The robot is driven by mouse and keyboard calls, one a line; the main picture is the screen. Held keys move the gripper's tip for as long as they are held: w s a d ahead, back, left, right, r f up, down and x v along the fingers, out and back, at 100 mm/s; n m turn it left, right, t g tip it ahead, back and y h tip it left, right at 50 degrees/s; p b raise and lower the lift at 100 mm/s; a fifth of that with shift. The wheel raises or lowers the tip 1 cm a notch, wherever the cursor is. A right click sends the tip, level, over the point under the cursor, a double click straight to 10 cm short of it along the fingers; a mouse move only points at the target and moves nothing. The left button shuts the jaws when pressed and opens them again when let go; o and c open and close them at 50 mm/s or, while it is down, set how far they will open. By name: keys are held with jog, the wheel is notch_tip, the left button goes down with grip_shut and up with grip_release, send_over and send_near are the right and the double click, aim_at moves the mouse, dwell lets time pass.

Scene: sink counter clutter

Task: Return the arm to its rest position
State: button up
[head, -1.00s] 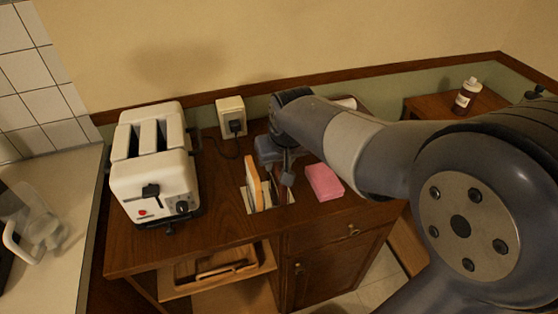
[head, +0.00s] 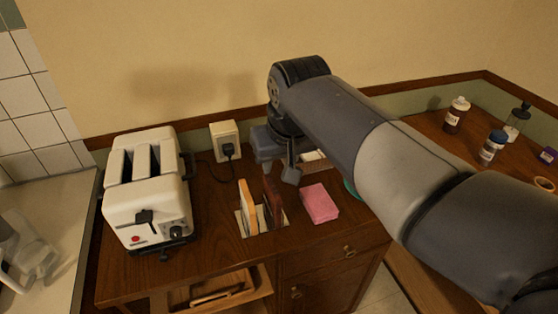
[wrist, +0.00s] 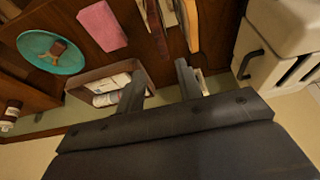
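My gripper (head: 290,172) hangs from my arm above the back of the wooden cabinet top (head: 215,215), behind and right of a small rack. In the wrist view my gripper (wrist: 160,88) shows two fingers spread apart with nothing between them. The rack holds a tan slab (head: 247,205) and a dark brown slab (head: 271,203), both upright. My forearm crosses the right half of the head view and hides part of the cabinet's right side.
A white toaster (head: 147,190) stands left, beside a wall socket (head: 225,140) with a plugged cord. A pink block (head: 319,203) lies right of the rack. The wrist view shows a teal plate (wrist: 30,52) and a tray (wrist: 75,92) with white rolls. Bottles (head: 457,115) stand far right.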

aim_at(273, 186)
jog(key=shift+f, duration=0.1)
jog(key=x, duration=1.2)
jog(key=shift+f+b, duration=0.3)
jog(key=shift+b, duration=0.05)
notch_tip(273, 186, up, 2)
jog(key=shift+r, duration=0.45)
